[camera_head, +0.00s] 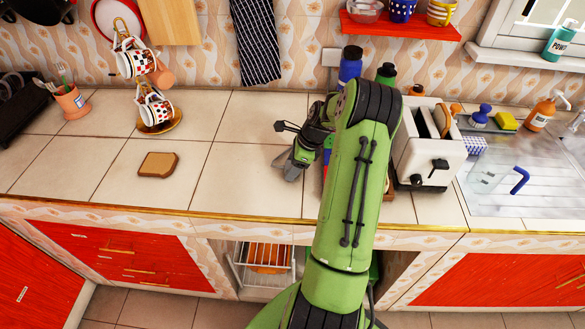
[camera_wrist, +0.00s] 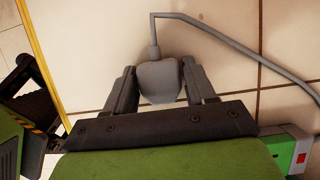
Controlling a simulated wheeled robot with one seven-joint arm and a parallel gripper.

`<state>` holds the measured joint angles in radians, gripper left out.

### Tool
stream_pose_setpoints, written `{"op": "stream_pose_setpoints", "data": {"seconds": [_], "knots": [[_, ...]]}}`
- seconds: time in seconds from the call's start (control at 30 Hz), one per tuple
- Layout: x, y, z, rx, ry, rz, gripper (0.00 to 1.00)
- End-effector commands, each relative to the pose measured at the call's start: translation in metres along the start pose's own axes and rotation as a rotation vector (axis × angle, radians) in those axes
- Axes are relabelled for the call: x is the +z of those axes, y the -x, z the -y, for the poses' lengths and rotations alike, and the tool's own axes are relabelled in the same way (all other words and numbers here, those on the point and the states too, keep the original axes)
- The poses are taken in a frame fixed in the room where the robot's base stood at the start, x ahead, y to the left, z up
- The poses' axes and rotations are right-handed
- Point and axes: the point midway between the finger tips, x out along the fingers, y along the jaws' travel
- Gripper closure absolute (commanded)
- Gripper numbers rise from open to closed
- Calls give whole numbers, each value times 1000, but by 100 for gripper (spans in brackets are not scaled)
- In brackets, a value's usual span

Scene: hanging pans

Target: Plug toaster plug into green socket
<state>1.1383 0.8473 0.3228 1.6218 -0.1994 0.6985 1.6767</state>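The grey toaster plug (camera_wrist: 158,82) is between the two fingertips of my gripper (camera_wrist: 160,78) in the wrist view. The fingers look to press on both its sides. A grey cable (camera_wrist: 225,40) leaves the plug and runs off to the right. In the head view my gripper (camera_head: 300,155) is low over the counter, left of the toaster (camera_head: 428,150). A green-sided white block with a red square, likely part of the socket strip (camera_wrist: 292,150), shows at the wrist view's lower right. In the head view my arm hides most of that area.
A bread slice (camera_head: 158,164) lies on the tiled counter to the left, with clear tiles around it. A cup stand (camera_head: 158,122) is behind it. Blue (camera_head: 350,66) and green (camera_head: 386,74) bottles stand behind my arm. The sink (camera_head: 515,180) is at right.

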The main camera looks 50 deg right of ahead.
Motion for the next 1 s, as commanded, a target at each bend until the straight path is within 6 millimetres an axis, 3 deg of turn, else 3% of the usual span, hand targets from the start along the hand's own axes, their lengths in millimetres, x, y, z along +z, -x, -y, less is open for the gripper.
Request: {"op": "stream_pose_setpoints", "data": {"seconds": [0.03,0.2,0.47,0.8,1.0], "knots": [[0,0,0,0,0,0,53],[0,0,0,0,0,0,78],[2,5,0,-2,1,0,78],[31,74,1,-5,2,1,78],[38,93,0,-1,0,0,78]]}}
